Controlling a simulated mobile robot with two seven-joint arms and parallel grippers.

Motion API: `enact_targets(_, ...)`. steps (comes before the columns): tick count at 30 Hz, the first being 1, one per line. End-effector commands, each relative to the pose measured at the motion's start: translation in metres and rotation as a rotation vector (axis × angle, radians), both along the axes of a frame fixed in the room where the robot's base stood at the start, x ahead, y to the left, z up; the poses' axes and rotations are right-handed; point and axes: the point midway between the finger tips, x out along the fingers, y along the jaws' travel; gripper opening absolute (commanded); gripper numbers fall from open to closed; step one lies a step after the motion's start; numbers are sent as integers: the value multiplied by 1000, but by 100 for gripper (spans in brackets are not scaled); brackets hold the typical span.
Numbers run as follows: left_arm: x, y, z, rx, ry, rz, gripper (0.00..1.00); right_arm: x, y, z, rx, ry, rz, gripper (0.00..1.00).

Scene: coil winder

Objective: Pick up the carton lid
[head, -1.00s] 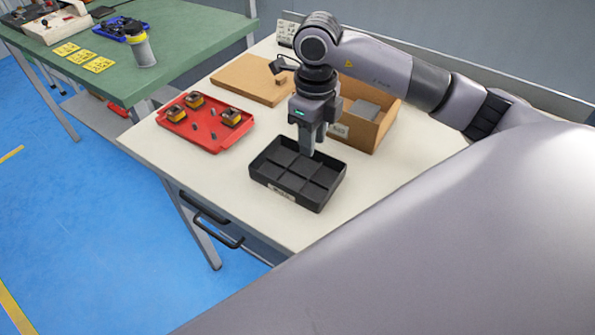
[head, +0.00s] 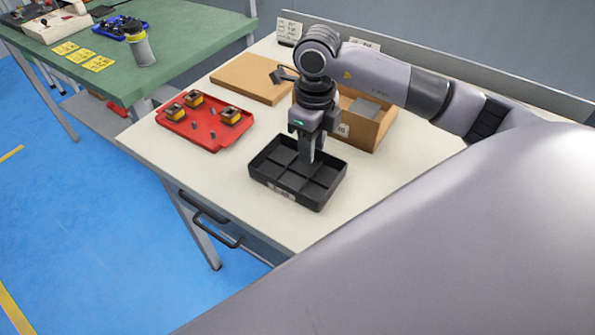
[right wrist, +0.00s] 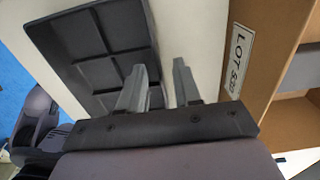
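The carton lid (head: 250,79) is a flat brown board lying on the pale workbench, behind the red tray and left of the open carton (head: 372,127). My right gripper (head: 307,160) points down over the black compartment tray (head: 325,195), to the front right of the lid and apart from it. In the right wrist view its two fingers (right wrist: 158,82) stand apart with nothing between them. The black tray (right wrist: 95,52) and the carton's side (right wrist: 262,60) with a LOT label show there too. Part of the carton is hidden behind my right gripper. My left gripper is out of view.
A red tray (head: 203,137) with yellow-and-dark coil parts and small pins sits left of the gripper. The carton holds grey pieces. A green table (head: 185,35) stands at the back left. Bare bench top lies between the red and black trays.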

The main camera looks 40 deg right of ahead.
Motion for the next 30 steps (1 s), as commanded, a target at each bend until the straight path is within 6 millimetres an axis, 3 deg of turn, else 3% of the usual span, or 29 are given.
enact_targets(5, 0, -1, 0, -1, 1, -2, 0, 0, 0, 0, 0, 0, 0, 33)
enact_targets(8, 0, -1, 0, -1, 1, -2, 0, 0, 0, 0, 0, 0, 0, 4)
enact_targets(9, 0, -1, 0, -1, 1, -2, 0, 0, 0, 0, -1, 0, 0, 0)
enact_targets(23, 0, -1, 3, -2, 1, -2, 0, 0, 0, 4, 0, 0, 0, 0)
enact_targets(26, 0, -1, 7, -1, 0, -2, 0, 0, 0, 10, -1, -1, 0, 0)
enact_targets(30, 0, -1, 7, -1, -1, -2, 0, 1, 0, 34, 0, -6, 1, 0)
